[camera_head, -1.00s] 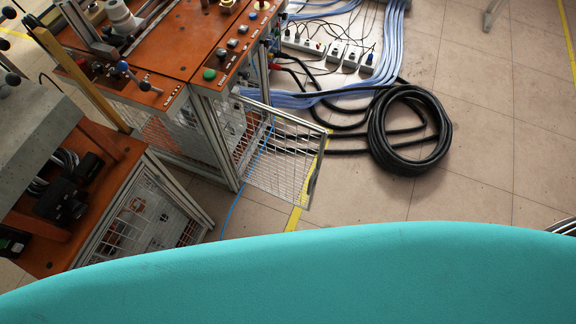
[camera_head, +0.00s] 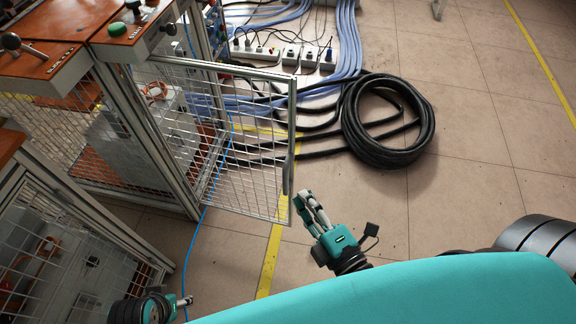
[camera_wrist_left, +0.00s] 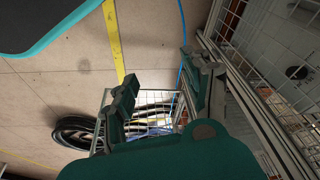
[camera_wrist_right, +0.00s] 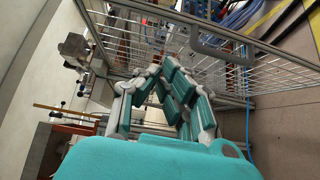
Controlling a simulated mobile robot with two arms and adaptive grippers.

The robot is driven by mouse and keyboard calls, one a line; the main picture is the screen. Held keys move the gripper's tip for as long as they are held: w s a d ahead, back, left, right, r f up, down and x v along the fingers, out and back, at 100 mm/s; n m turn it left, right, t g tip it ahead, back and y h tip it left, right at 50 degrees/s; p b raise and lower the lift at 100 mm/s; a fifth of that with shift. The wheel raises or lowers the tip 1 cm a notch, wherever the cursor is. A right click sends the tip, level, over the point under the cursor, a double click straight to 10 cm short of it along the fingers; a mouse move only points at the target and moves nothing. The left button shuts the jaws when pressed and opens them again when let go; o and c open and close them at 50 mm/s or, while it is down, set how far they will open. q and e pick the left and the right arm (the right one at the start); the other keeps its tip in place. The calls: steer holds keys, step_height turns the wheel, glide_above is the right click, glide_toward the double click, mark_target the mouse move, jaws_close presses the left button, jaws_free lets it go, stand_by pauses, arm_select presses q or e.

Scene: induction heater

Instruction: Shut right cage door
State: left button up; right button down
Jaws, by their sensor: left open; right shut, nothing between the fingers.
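The right cage door (camera_head: 235,140) is a wire-mesh panel in a metal frame, swung open from the orange-topped bench (camera_head: 135,40). Its free edge carries a grey handle (camera_head: 288,180). My right gripper (camera_head: 305,197) is shut and empty, just right of that edge near the handle; contact cannot be told. In the right wrist view the handle (camera_wrist_right: 222,52) shows beyond the closed fingers (camera_wrist_right: 165,68). My left gripper (camera_head: 187,300) is low at the left, near another mesh cage, and partly hidden. In the left wrist view its fingers (camera_wrist_left: 160,95) are apart and empty.
A coiled black hose (camera_head: 388,120) lies on the floor right of the door. Power strips (camera_head: 285,55) and blue cables are behind. Another mesh cage (camera_head: 60,240) stands at the lower left. A blue cable (camera_head: 195,235) runs over the floor. Floor at right is clear.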

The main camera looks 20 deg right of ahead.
steer(key=p, duration=0.4)
glide_toward(277, 133)
steer(key=w+a, duration=0.1)
steer(key=a, duration=0.2)
steer(key=w, duration=0.1)
steer(key=w+d+p, duration=0.1)
steer(key=shift+w+d, duration=0.25)
steer(key=shift+w, duration=0.15)
arm_select(q)
steer(key=s+f, duration=0.2)
steer(key=f, duration=0.5)
steer(key=s+f+g, duration=0.1)
steer(key=s+f, duration=0.1)
steer(key=f, duration=0.6)
steer(key=shift+s+a+f, duration=0.15)
steer(key=shift+s+a, duration=0.05)
steer(key=shift+s, duration=0.1)
arm_select(e)
steer(key=shift+w+d+f, duration=0.15)
steer(key=shift+w+d, duration=0.1)
steer(key=shift+w, duration=0.05)
